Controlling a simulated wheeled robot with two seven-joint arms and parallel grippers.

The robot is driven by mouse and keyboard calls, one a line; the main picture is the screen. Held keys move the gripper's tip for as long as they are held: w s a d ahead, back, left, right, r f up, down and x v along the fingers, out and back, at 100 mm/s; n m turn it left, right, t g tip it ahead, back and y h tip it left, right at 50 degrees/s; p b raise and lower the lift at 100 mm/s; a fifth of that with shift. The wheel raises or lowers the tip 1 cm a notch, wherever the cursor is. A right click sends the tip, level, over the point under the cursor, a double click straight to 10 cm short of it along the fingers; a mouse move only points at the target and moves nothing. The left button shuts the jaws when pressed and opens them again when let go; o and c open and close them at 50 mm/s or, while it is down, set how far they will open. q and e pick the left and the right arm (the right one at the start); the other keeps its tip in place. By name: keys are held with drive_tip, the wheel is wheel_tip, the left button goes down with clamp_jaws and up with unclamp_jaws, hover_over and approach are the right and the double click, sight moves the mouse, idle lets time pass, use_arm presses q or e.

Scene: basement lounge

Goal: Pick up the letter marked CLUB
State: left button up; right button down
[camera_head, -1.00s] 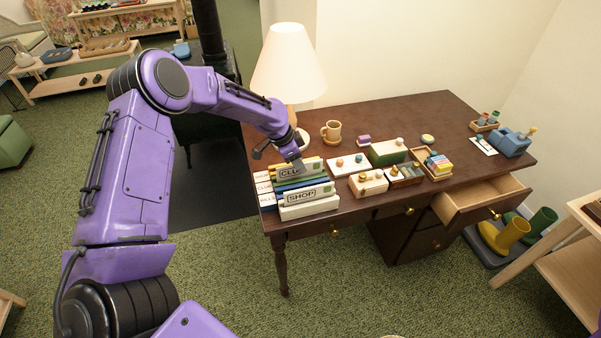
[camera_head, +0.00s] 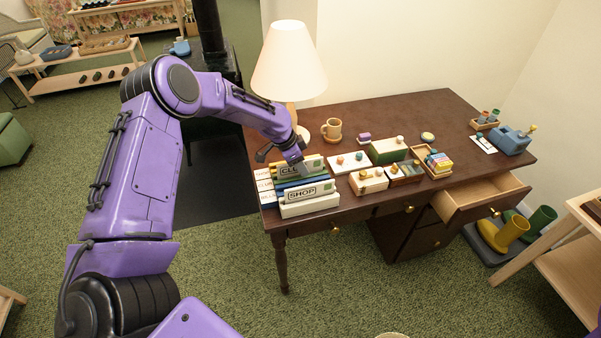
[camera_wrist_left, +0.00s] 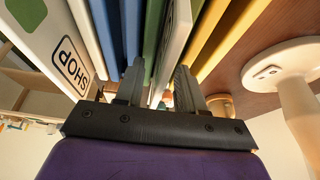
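The letter marked CLUB (camera_head: 314,164) stands upright in a letter rack at the desk's front left corner. Part of its word is hidden by my left gripper (camera_head: 297,160). The letter marked SHOP (camera_head: 308,192) stands in front of it and shows at the left of the wrist view (camera_wrist_left: 75,55). In the wrist view the two fingers of my left gripper (camera_wrist_left: 160,85) are apart, on either side of a white letter edge (camera_wrist_left: 171,45). A gap shows beside that letter, so the gripper looks open. My right gripper is out of view.
Other coloured letters stand close on both sides of the fingers. A lamp (camera_head: 289,65) stands just behind the rack and a mug (camera_head: 332,130) beside it. Small boxes (camera_head: 388,152) lie to the right. A desk drawer (camera_head: 480,199) is pulled open.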

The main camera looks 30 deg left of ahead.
use_arm(q)
clamp_jaws()
